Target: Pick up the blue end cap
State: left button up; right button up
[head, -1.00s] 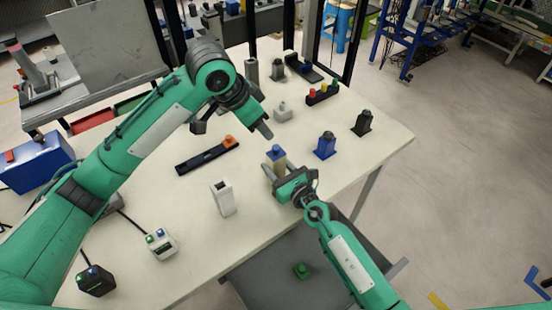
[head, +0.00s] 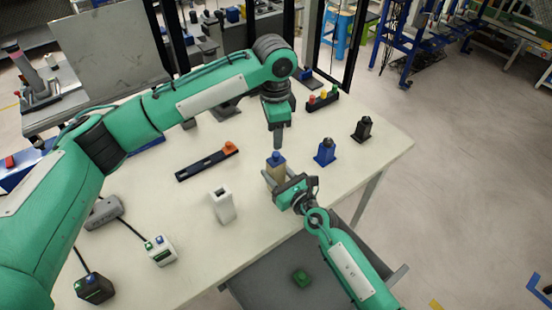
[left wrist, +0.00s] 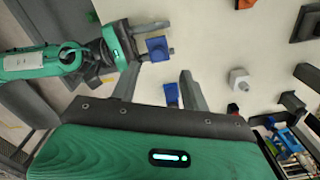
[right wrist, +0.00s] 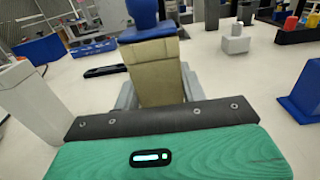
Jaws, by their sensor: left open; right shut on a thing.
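The blue end cap (head: 276,158) sits upright on top of a tan block (head: 272,174). It also shows on the block in the right wrist view (right wrist: 143,18), cut off by the top edge. My right gripper (head: 279,183) is shut on the tan block, below the cap. My left gripper (head: 278,142) is open and points down just above and behind the cap, apparently not touching it. In the left wrist view, a blue square piece (left wrist: 158,48) lies by the right gripper's fingers. Another blue piece (left wrist: 171,93) shows between my left fingers; I cannot tell which is the cap.
A blue block (head: 325,152) and a black block (head: 362,130) stand to the right. A white hollow post (head: 222,206) and a black bar with an orange end (head: 207,160) are on the left. The table's front edge lies close to my right arm.

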aim_at(276, 154)
pick_arm(q)
jog(key=shift+s+d+f, duration=0.1)
jog(key=shift+f, duration=1.7)
jog(key=shift+d+f, duration=0.1)
jog(key=shift+f, duration=1.65)
grip_shut()
